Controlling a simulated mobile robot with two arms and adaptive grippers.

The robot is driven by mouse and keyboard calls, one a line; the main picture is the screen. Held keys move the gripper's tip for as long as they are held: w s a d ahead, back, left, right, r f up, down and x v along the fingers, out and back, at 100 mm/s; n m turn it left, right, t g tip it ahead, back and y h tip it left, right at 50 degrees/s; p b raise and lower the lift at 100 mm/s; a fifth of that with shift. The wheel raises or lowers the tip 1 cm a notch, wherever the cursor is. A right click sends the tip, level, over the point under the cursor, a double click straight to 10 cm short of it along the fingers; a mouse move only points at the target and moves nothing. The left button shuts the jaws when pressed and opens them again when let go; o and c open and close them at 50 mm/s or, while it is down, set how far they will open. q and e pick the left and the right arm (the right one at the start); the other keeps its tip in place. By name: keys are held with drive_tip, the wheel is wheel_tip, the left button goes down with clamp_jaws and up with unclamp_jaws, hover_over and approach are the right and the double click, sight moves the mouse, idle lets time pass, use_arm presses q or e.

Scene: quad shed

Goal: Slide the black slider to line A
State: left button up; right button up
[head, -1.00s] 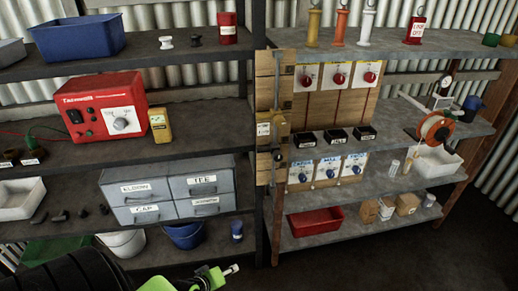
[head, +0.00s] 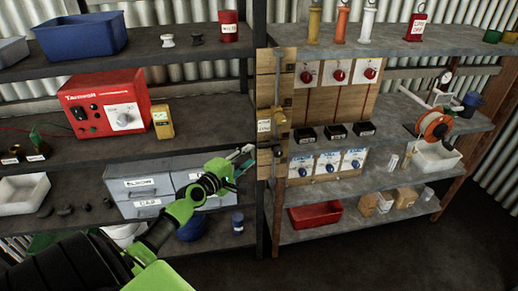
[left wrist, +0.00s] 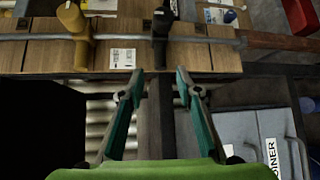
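A metal rail (head: 284,90) runs upright along the left side of the wooden board (head: 267,65). In the left wrist view the rail (left wrist: 205,38) lies across the picture. The black slider (left wrist: 161,22) sits on it, with a tan-yellow slider (left wrist: 74,18) apart to its left. In the head view the black slider (head: 277,151) is just below the tan-yellow one (head: 278,134). My left gripper (head: 245,160) is open and empty, left of the black slider. In the left wrist view its fingertips (left wrist: 160,80) stop short of the slider. A white label (left wrist: 122,58) on the board is unreadable.
A grey drawer cabinet (head: 148,185) stands below and behind my left arm. A dark shelf post (head: 260,215) stands close to the gripper. Red-knob switches (head: 338,74), black trays (head: 336,131) and blue-knob panels (head: 328,164) lie right of the rail.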

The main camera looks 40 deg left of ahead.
sight(260, 148)
use_arm(q)
drive_tip(key=w, duration=0.4)
drive_tip(key=w+f+b, duration=0.1)
drive_tip(key=w, duration=0.2)
drive_tip(key=shift+a, duration=0.25)
drive_tip(key=shift+c, duration=0.4)
